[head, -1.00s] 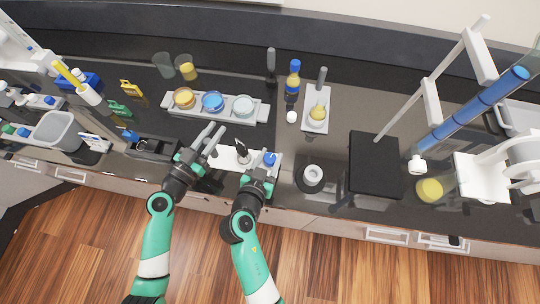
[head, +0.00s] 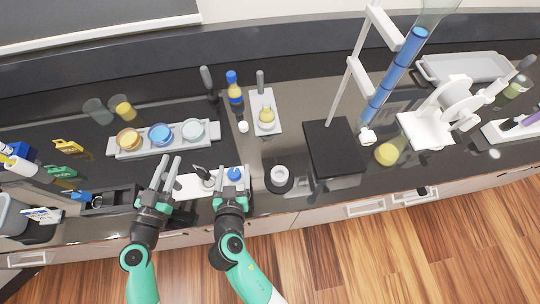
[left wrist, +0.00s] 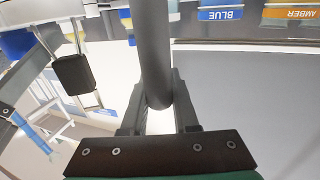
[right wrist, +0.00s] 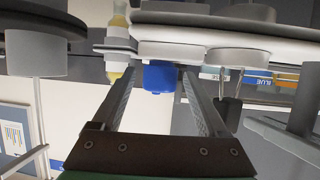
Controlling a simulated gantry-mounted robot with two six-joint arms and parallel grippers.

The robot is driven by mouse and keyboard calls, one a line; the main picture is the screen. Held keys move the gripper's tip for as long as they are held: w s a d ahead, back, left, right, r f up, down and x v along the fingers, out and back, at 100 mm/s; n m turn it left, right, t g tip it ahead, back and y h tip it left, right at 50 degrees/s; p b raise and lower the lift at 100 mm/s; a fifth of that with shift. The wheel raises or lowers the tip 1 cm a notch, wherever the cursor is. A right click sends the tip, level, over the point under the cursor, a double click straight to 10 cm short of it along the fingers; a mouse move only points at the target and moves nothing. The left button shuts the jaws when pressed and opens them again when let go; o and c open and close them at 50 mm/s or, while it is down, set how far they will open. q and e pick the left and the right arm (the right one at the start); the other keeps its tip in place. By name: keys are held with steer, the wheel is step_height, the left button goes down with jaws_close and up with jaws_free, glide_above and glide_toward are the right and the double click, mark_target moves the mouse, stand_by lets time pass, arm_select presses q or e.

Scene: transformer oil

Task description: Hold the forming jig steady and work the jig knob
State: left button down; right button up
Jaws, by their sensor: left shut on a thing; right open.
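The forming jig (head: 190,188) is a low white block at the bench's front edge, with a dark lever-like part on it and a blue knob (head: 234,174) at its right end. My left gripper (head: 168,168) is at the jig's left end. In the left wrist view it is shut on a dark grey round bar (left wrist: 155,50), whose far end is out of view. My right gripper (head: 232,188) is open at the knob's near side. In the right wrist view the blue knob (right wrist: 160,77) shows between its fingertips, with gaps on both sides.
Behind the jig is a grey tray (head: 119,154) with three round dishes. A black ring-shaped holder (head: 279,178) stands close to the right of my right gripper. A black plate (head: 333,148) with a tall white stand is further right. A black box (head: 108,200) lies left.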

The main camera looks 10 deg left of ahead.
steer(key=n+g+y, duration=0.1)
steer(key=n+y, duration=0.1)
steer(key=y, duration=0.1)
steer(key=n+g+y, duration=0.2)
steer(key=n+y, duration=0.1)
steer(key=shift+w+d+n, duration=0.1)
steer(key=shift+d+n, duration=0.05)
steer(key=shift+n, duration=0.15)
steer(key=shift+s+d+r+n, duration=0.15)
steer(key=shift+s+r+n, duration=0.05)
steer(key=shift+s+n, duration=0.1)
steer(key=v, duration=1.1)
steer(key=shift+s+d, duration=0.15)
steer(key=shift+d, duration=0.2)
steer(key=w+d+r+n+t+h, duration=0.1)
steer(key=w+d+r+t+h, duration=0.2)
steer(key=w+d+r+t, duration=0.5)
steer(key=s+a+r+n+t+y, duration=0.2)
steer(key=s+r+n+t+y, duration=0.1)
steer(key=r+n, duration=0.8)
steer(key=shift+s+r+t+y, duration=0.4)
steer(key=shift+s+y, duration=0.1)
steer(key=shift+s, duration=0.55)
